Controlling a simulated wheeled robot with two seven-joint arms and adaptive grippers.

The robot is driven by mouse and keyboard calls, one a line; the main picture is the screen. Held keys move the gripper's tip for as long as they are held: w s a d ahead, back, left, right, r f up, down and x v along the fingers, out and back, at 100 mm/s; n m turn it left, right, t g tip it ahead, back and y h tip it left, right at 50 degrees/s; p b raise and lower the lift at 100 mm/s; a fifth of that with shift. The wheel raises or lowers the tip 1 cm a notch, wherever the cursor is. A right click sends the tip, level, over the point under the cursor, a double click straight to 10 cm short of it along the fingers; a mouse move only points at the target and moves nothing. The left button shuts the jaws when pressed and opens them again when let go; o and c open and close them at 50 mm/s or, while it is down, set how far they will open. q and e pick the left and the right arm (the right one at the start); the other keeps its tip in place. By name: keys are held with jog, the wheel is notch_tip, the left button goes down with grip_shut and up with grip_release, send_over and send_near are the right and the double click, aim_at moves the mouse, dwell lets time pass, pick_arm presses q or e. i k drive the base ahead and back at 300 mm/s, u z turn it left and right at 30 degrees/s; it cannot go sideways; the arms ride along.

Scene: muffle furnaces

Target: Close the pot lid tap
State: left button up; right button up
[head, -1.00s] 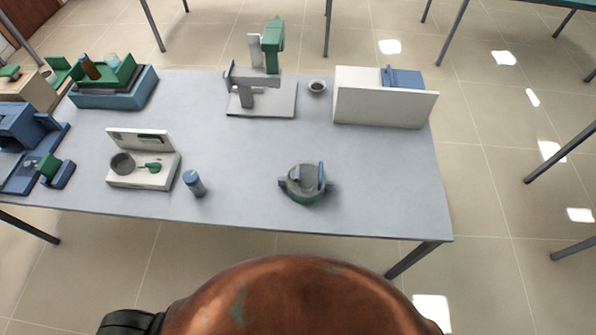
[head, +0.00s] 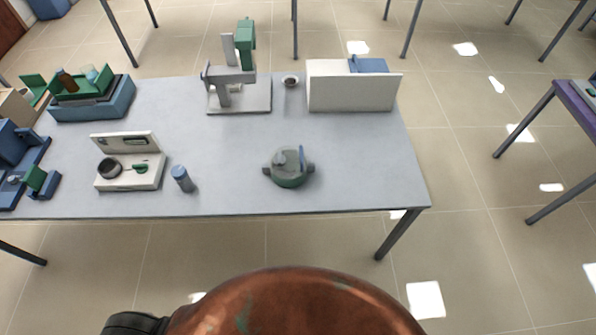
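The pot (head: 287,181) stands upright on the grey table, right of the middle and towards the front edge. It is small and round, with a green lower part, a grey-green lid (head: 291,161) and dark stubs at both sides. A thin blue upright piece (head: 302,158) rises at the lid's right side, and a small grey knob (head: 280,159) sits left of it. I cannot tell which of these is the tap, nor its state. Neither of my grippers is in view, and nothing touches the pot.
A blue-topped bottle (head: 182,179) and a white open case (head: 131,175) stand left of the pot on the table (head: 235,185). Behind are a grey-green stand instrument (head: 240,96), a small cup (head: 290,81) and a white box (head: 352,92). The tabletop around the pot is clear.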

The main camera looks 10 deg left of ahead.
aim_at(279, 160)
jog(key=z, duration=0.3)
jog(key=k, duration=0.8)
jog(key=z, duration=1)
jog(key=i, duration=1.55)
jog(key=u, duration=1.15)
jog(key=i, duration=0.6)
jog(key=u, duration=0.65)
